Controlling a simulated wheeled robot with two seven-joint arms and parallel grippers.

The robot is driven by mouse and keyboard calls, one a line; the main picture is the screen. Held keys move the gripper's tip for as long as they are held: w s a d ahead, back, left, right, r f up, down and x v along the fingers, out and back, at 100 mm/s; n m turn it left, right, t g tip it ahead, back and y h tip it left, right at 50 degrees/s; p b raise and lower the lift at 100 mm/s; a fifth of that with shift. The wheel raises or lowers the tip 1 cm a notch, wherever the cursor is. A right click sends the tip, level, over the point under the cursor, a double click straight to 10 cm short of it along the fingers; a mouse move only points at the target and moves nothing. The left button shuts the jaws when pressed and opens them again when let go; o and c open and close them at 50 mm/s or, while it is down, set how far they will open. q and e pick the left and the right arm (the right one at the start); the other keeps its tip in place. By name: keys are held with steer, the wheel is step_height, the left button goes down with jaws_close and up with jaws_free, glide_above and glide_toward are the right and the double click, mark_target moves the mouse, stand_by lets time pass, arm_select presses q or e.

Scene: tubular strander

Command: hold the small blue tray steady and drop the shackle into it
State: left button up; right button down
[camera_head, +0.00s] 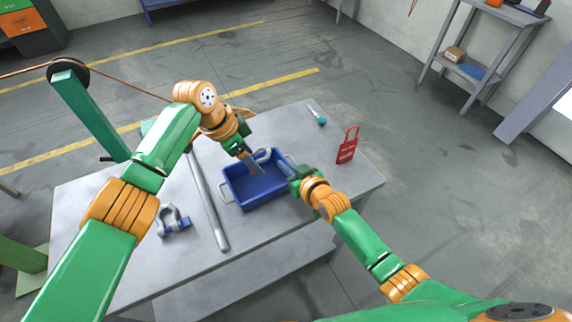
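The small blue tray (240,200) sits upright on the grey table, with a pale handle at each end. My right gripper (286,168) is at the tray's right wall, beside the handle, and looks shut on it; the fingertips are partly hidden. My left gripper (253,163) points down over the tray's back part. A grey curved piece, which looks like a shackle (264,154), shows against its fingers. I cannot tell whether the fingers grip it. Another grey shackle with blue pin ends (172,221) lies on the table, left of the tray.
A long grey bar (208,205) lies left of the tray. A red padlock-shaped item (347,146) stands to the right, and a tool with a teal end (319,117) lies at the back. The table (130,270) is bare at its front left. A copper-coloured line (130,85) runs behind.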

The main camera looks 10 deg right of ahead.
arm_select(q)
steer(key=shift+f, duration=0.6)
steer(key=o, duration=1.5)
steer(key=v, duration=1.2)
arm_select(e)
steer(key=c, duration=1)
jaws_free()
